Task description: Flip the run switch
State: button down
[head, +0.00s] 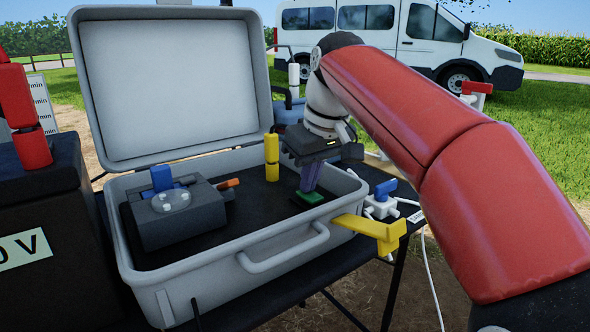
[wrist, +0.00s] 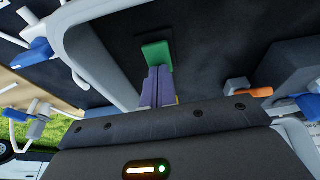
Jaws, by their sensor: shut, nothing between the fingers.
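A small green block (head: 310,198), which looks like the run switch, sits on the dark panel inside the open grey case (head: 285,250), near its right end. It also shows in the wrist view (wrist: 157,52). My gripper (head: 308,184) points down at it, with its purple fingers closed together and nothing between them. In the wrist view the fingertips (wrist: 158,72) meet the near edge of the green block. I cannot tell whether they press on it or which way the switch is set.
A dark unit with a blue knob (head: 161,178) and an orange lever (head: 228,184) stands in the case's left half. A yellow post (head: 271,157) stands behind my gripper. A yellow latch (head: 375,231) juts from the case's front right, near a blue-handled valve (head: 384,190).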

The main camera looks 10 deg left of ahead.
jog(key=shift+a+f, duration=0.3)
jog(key=shift+a, duration=0.1)
jog(key=shift+d+f+b, duration=0.1)
jog(key=shift+d+b, duration=0.2)
jog(key=shift+s+d, duration=0.5)
jog(key=shift+d, duration=0.25)
jog(key=shift+r+p, duration=0.35)
jog(key=shift+r, duration=0.15)
jog(key=p+v, duration=0.6)
jog(key=v, duration=0.7)
jog(key=shift+s, duration=0.25)
jog(key=shift+d+r, duration=0.15)
